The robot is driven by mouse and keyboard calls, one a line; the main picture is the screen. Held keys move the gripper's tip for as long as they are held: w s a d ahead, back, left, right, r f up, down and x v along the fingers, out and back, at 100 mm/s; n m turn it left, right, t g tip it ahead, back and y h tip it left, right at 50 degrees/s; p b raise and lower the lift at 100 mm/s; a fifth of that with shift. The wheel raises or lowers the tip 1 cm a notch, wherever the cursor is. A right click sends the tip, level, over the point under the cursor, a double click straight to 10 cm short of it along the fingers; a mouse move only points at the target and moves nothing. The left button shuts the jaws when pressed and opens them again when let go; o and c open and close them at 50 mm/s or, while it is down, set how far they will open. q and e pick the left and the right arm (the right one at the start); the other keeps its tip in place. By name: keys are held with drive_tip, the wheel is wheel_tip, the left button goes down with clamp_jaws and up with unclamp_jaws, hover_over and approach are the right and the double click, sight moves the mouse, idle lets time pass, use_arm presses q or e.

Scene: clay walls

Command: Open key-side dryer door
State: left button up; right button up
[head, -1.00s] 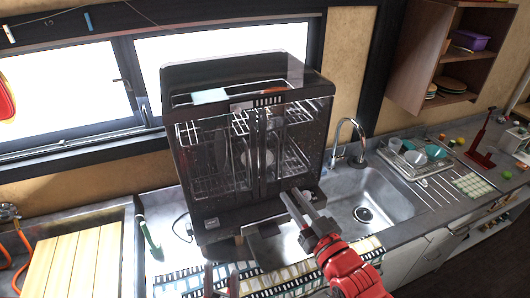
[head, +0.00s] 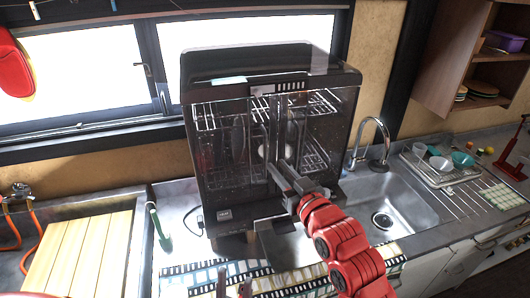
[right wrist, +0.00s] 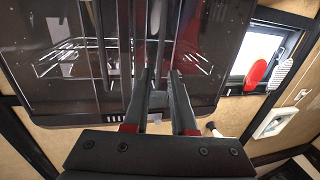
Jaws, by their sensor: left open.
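The black dryer (head: 270,80) stands on the counter, with two clear doors meeting at dark vertical handles in the middle. Both doors look shut. My right gripper (head: 278,170) reaches the lower middle of the doors, by the handles. In the right wrist view its two fingers (right wrist: 160,75) are apart, with a vertical bar of the door front (right wrist: 158,45) lined up between the tips; I cannot tell if they touch it. My left gripper (head: 232,285) is low at the bottom edge, open and apart from the dryer, mostly out of frame. No key is discernible.
A sink with a tap (head: 385,135) is right of the dryer, then a dish rack (head: 440,165). A wooden slatted board (head: 80,250) and a green-handled brush (head: 158,225) are on the left. A patterned mat (head: 205,272) lies in front.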

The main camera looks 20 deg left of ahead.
sight(266, 153)
drive_tip(key=p+x, duration=0.2)
drive_tip(key=x, duration=0.5)
drive_tip(key=shift+w+a+r+p, duration=0.1)
drive_tip(key=shift+a+r+p, duration=0.1)
drive_tip(key=shift+p, duration=0.1)
drive_tip(key=shift+w+a+f, duration=0.1)
drive_tip(key=shift+w+f, duration=0.1)
clamp_jaws()
idle(1.0)
